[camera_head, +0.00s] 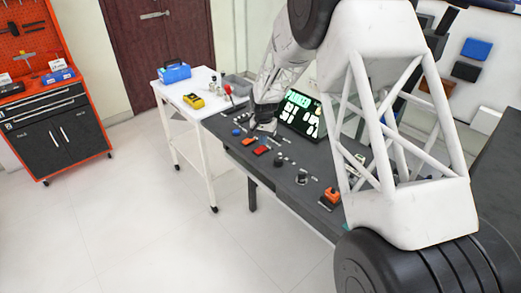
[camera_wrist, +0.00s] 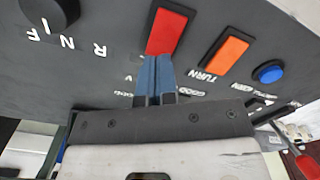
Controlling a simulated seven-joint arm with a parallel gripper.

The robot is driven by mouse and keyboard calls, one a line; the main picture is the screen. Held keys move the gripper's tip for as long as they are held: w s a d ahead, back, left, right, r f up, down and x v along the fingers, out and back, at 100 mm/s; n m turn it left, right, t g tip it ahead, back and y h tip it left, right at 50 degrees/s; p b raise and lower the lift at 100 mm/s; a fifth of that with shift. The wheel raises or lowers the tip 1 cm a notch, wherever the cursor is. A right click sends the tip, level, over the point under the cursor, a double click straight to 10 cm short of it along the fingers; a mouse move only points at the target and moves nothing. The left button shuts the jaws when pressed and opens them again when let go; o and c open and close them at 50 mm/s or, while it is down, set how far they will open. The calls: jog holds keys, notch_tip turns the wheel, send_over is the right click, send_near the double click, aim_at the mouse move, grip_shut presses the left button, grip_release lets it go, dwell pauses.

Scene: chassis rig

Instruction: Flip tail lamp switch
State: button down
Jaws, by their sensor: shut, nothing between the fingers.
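A red rocker switch (camera_wrist: 171,30) in a dark frame is on the grey panel (camera_wrist: 115,75); it also shows in the head view (camera_head: 262,150). An orange switch (camera_wrist: 226,55) labelled TURN is to its right, then a round blue button (camera_wrist: 268,72). My gripper (camera_wrist: 156,58) is shut and empty. Its blue fingertips are at the lower end of the red switch in the wrist view; whether they touch it I cannot tell. The fingers hide part of the white label below the red switch, so I cannot read which switch is the tail lamp one.
A dark knob (camera_wrist: 50,10) with letters R, N, F is at the upper left. A lit display (camera_head: 300,115) stands behind the panel. An orange-topped control (camera_head: 331,196) is nearer. A white side table (camera_head: 205,97) holds a blue toolbox (camera_head: 174,72) and a yellow item.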

jog(key=shift+f, duration=1.2)
dwell(1.1)
jog(key=shift+r, duration=3.5)
